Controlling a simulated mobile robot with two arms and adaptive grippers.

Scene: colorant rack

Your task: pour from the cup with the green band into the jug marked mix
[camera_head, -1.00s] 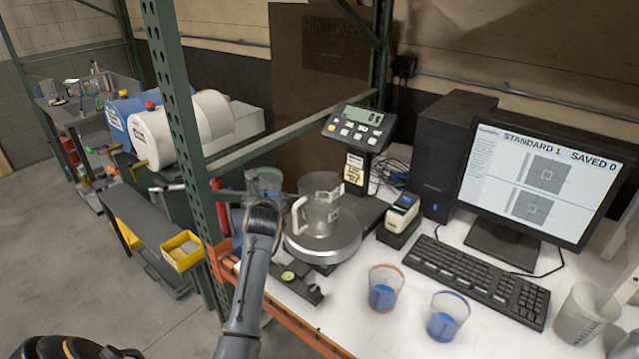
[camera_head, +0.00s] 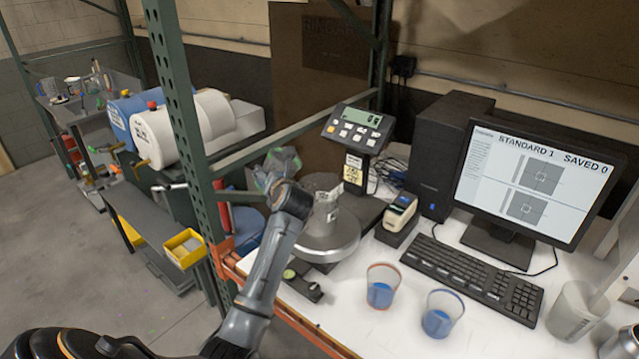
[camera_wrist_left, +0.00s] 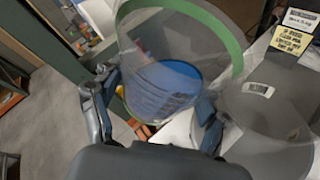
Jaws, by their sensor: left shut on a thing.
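The clear cup with the green band (camera_wrist_left: 225,35) is in my left gripper (camera_wrist_left: 150,118), whose fingers are shut around its sides. Blue liquid (camera_wrist_left: 165,85) shows inside it. In the head view my left gripper (camera_head: 280,165) is up beside the scale, left of the jug, and the cup is hard to make out there. The grey translucent jug (camera_head: 322,207) stands upright on the round scale pan; my arm covers its left side. It also shows in the left wrist view (camera_wrist_left: 265,112), right of the cup. I cannot read a mix mark on it. My right gripper is out of view.
The scale display (camera_head: 358,128) stands behind the jug. Two cups with blue liquid, one orange-rimmed (camera_head: 382,287) and one blue-rimmed (camera_head: 442,315), stand on the white bench. A keyboard (camera_head: 478,280) and monitor are at right. A green rack post (camera_head: 185,130) rises left of my gripper.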

